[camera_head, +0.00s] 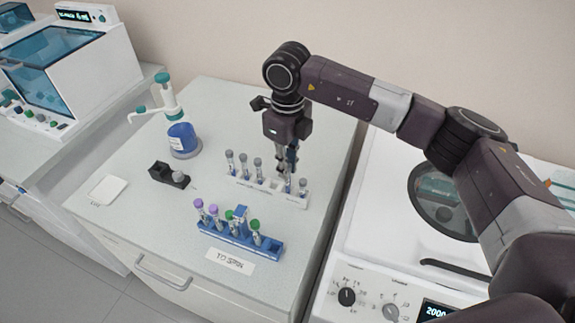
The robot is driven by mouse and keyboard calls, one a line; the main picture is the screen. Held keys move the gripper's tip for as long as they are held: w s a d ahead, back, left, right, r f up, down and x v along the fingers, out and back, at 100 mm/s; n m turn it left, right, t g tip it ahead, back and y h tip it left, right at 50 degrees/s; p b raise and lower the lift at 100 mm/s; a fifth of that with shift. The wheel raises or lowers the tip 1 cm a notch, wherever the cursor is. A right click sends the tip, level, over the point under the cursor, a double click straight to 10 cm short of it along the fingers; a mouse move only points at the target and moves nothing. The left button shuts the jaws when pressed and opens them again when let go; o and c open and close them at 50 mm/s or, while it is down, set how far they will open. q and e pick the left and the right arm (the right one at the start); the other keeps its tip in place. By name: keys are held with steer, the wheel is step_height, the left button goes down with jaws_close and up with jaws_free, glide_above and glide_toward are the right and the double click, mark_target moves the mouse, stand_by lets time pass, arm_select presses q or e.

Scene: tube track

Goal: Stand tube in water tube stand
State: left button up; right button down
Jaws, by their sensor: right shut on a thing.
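The white tube stand (240,184) is on the bench behind the blue rack, with grey-capped tubes upright in it: several at its left part and one tube (303,186) near its right end. My right gripper (288,168) points down over the right part of this stand. It is shut on a tube (288,185), which looks about upright at the stand; the fingers hide much of it, and I cannot tell how deep it sits. My left gripper is not in view.
The blue rack (270,245) holds purple- and green-capped tubes, behind a "TO SPIN" label (230,261). A blue bottle with a dispenser (182,138), a black holder (168,175) and a white pad (108,189) are at left. A centrifuge (370,255) stands at right.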

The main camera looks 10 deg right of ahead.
steer(key=c, duration=1.8)
jaws_free()
steer(key=shift+c, duration=0.2)
steer(key=shift+r, duration=0.1)
step_height(320, 180, up, 12)
